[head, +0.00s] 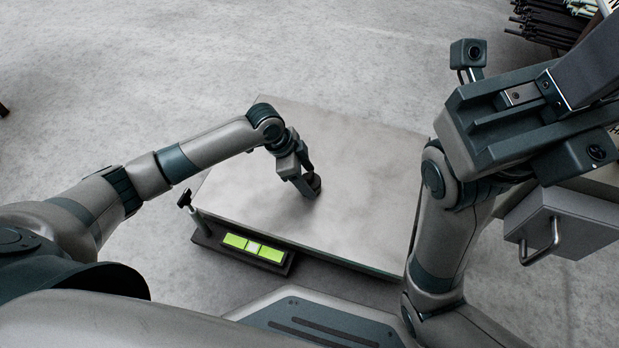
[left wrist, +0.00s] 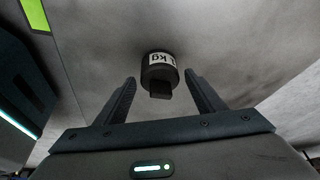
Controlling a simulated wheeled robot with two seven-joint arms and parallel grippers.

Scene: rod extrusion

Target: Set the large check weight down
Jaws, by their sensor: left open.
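The check weight (left wrist: 159,70) is a dark cylinder with a white label ending in "kg" and a dark knob. It stands on the grey platform of the scale (head: 350,140), and its dark side also shows in the head view (head: 315,183). My left gripper (head: 303,177) is low over the platform, right at the weight. In the left wrist view its two fingers (left wrist: 160,84) are spread, with a visible gap on each side of the weight's knob. My right gripper (head: 540,110) is raised at the right; its jaw opening is not clear.
The scale has a green display (head: 254,247) at its front left edge and a dark upright knob (head: 184,199) beside it. A grey drawer unit with a handle (head: 565,225) stands at the right. Dark rods (head: 545,22) lie at the top right. Most of the platform is bare.

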